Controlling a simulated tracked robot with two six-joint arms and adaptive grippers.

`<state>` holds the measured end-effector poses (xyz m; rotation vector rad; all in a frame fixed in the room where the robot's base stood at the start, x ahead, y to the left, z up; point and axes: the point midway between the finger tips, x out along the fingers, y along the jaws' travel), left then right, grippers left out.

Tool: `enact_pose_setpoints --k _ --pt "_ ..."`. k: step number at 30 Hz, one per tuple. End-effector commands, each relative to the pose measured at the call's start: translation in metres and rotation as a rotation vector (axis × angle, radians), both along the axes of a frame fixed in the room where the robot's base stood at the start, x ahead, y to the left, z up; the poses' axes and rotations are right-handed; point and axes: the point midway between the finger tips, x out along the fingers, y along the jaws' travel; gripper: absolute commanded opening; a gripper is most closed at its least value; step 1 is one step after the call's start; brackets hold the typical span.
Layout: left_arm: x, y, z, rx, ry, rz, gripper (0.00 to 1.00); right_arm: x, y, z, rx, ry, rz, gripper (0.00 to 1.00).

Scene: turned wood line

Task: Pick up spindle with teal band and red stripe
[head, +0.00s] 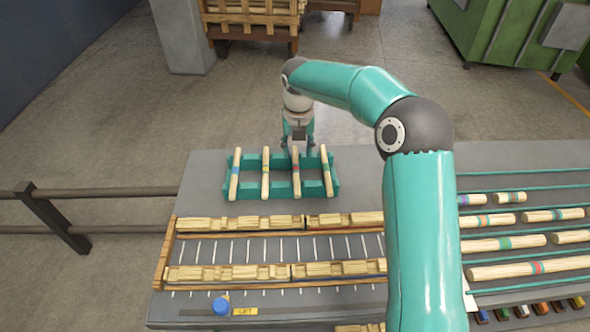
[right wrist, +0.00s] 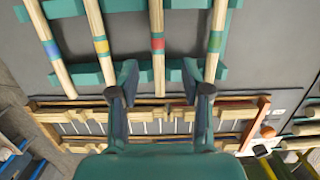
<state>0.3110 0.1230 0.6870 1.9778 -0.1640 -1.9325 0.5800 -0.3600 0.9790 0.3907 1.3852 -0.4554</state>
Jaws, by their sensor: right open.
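A teal rack (head: 281,190) holds several pale wood spindles side by side. Its third spindle from the left (head: 296,177) has a red and teal marking, also visible in the right wrist view (right wrist: 157,70). My right gripper (head: 298,147) is above the far side of the rack at that spindle. In the right wrist view its open fingers (right wrist: 160,90) lie on either side of that spindle's line, with nothing held. Another long spindle (head: 535,268) with a teal band and red stripe lies at the right. My left gripper is not in view.
Wooden slotted strips (head: 240,222) lie in front of the rack. More spindles (head: 505,243) lie between teal rails at the right. A blue button (head: 221,305) is near the front.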

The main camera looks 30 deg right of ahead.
Motion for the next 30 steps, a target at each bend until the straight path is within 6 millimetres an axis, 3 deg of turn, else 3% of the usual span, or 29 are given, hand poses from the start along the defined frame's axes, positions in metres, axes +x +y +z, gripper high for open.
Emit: enact_pose_setpoints --k 3,11,21,29,30 --pt "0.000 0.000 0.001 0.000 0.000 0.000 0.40 0.003 -0.001 -0.017 0.000 0.001 0.001 0.48" --pt "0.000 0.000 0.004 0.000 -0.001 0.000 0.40 0.005 0.000 -0.032 0.001 0.002 0.003 0.48" --pt "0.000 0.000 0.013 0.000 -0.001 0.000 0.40 0.012 0.000 -0.074 0.001 0.001 0.003 0.48" --pt "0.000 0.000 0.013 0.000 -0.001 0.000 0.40 0.012 -0.001 -0.076 0.000 -0.001 0.003 0.48" --pt "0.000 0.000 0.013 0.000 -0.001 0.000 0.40 0.012 -0.001 -0.076 0.000 -0.001 0.003 0.41"
